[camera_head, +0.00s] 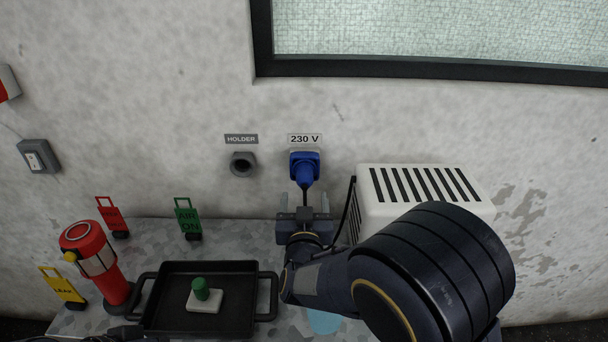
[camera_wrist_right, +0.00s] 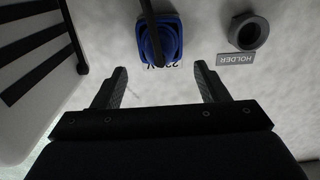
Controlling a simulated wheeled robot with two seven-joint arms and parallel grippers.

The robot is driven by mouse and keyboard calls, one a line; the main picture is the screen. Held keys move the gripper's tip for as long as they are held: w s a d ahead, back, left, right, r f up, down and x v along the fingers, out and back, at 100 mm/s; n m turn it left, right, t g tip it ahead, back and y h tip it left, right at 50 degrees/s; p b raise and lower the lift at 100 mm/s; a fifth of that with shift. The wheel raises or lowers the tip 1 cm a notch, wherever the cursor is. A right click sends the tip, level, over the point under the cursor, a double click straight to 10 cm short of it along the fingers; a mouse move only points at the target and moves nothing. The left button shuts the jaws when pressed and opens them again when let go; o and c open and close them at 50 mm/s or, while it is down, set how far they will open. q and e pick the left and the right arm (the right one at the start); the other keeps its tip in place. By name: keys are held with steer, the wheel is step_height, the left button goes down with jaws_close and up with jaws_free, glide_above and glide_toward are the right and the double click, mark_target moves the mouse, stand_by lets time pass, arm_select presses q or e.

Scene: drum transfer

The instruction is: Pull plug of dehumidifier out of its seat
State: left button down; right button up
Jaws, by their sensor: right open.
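The blue plug (camera_head: 304,166) sits in the wall socket under the "230 V" label (camera_head: 304,139). Its black cable hangs down from it. My right gripper (camera_head: 304,204) is open and empty just below the plug. In the right wrist view the plug (camera_wrist_right: 160,42) lies beyond the open fingertips of this gripper (camera_wrist_right: 160,82), roughly centred between them and apart from them. The white dehumidifier (camera_head: 424,184) with black slots stands to the right, partly hidden by my right arm. A dark part at the bottom left edge may be my left gripper (camera_head: 128,332); its fingers cannot be made out.
An empty round holder (camera_head: 243,164) is on the wall left of the plug. A black tray (camera_head: 171,326) holds a green-topped white piece (camera_head: 204,300). A red lamp-like device (camera_head: 98,262) and red, green and yellow tags stand on the left.

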mark_target(305, 186)
steer(key=shift+w, duration=4.3)
steer(key=shift+b, duration=0.5)
jaws_close()
steer(key=shift+s+b, duration=0.35)
steer(key=shift+s, duration=2.65)
